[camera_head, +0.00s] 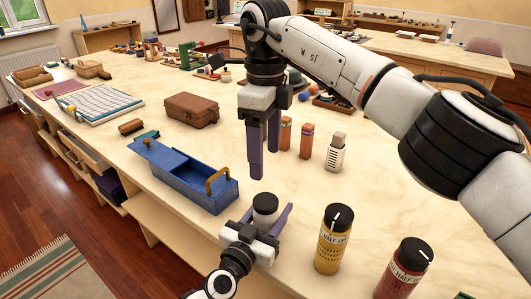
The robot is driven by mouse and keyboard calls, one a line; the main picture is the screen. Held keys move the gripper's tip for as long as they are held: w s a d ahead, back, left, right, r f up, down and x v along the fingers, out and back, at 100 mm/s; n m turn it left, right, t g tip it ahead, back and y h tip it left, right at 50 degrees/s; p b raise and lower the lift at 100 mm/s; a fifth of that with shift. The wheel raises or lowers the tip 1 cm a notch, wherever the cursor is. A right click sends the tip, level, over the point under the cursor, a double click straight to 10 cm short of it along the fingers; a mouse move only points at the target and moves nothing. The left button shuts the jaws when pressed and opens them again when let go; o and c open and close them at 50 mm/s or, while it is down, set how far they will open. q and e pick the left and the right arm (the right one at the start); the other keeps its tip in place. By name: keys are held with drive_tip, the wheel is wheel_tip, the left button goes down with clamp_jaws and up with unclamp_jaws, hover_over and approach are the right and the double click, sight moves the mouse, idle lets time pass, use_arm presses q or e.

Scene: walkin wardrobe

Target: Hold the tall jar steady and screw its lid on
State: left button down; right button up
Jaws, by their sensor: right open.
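A small jar with a black lid (265,204) stands near the front edge of the table. Its lower part is mostly hidden by my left gripper (264,218). One purple finger shows on the jar's right side; whether the jaws touch the jar cannot be told. The black lid sits on top of the jar; whether it is threaded cannot be told. My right gripper (264,163) is open and empty, fingers pointing down, above and behind the jar, apart from it. I cannot tell for certain which jar is the task's tall one.
A yellow jar (331,250) and a red jar (400,278), both dark-topped, stand to the right. An open blue box (195,182) is at the left, a brown case (191,110) behind it. A white bottle (336,155) and orange bottles (306,142) stand behind. Bare tabletop lies between.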

sight(260, 228)
use_arm(q)
drive_tip(key=c, duration=0.8)
unclamp_jaws()
drive_tip(key=p+v, duration=0.2)
drive_tip(key=v, duration=0.8)
drive_tip(key=shift+s+a, duration=0.1)
drive_tip(key=shift+s, duration=0.1)
drive_tip(key=shift+f, duration=0.15)
